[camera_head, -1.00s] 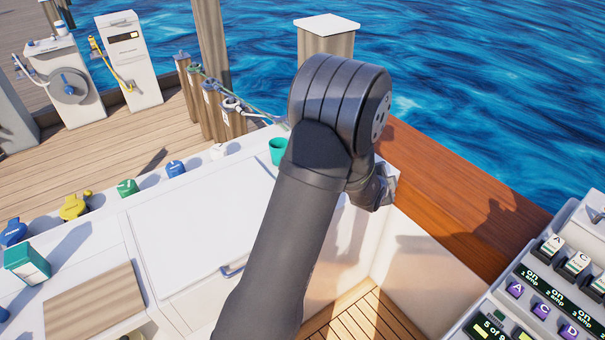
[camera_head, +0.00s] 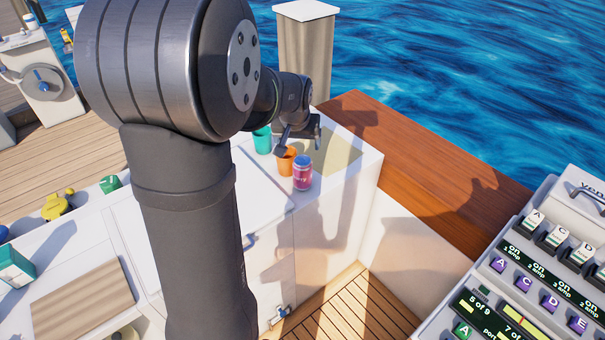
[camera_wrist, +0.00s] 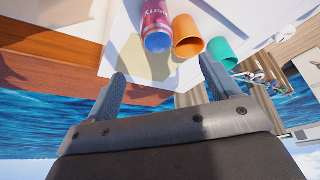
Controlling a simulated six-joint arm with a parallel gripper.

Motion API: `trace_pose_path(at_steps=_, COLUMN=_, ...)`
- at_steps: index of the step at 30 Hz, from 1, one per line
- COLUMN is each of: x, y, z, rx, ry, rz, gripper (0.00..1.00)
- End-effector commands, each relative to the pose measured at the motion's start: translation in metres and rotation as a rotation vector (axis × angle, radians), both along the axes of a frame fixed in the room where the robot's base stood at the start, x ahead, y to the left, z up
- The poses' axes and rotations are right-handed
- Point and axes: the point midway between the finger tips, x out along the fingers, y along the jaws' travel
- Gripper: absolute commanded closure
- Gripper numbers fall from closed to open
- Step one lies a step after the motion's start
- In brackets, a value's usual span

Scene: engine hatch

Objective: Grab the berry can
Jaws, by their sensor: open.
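The berry can (camera_head: 302,173) is pink-red with a blue-grey top and stands upright near the front right corner of the white counter. In the wrist view the can (camera_wrist: 155,22) shows at the top, beyond the fingers. My gripper (camera_head: 302,133) is over the counter behind the can. Its two fingers are spread with nothing between them in the wrist view (camera_wrist: 163,82). It is apart from the can. An orange cup (camera_head: 285,162) stands just left of the can, and a teal cup (camera_head: 262,140) behind that.
The white counter (camera_head: 335,205) ends at a wooden ledge (camera_head: 430,190) on the right, with water beyond. A control panel (camera_head: 530,280) fills the lower right. A yellow item (camera_head: 57,206) and a green box (camera_head: 15,266) are at left. My arm hides the middle left.

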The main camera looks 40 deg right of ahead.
Motion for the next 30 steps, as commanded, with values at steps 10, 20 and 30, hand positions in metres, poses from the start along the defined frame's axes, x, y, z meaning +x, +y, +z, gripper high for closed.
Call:
trace_pose_path(at_steps=10, x=0.018, y=-0.019, z=-0.064, rx=0.003, ry=0.002, rz=-0.002, gripper=0.19)
trace_pose_path(at_steps=20, x=0.027, y=-0.029, z=-0.096, rx=0.000, ry=0.000, rz=-0.003, gripper=0.19)
trace_pose_path(at_steps=30, x=0.032, y=-0.041, z=-0.131, rx=0.002, ry=-0.001, rz=-0.005, gripper=0.19)
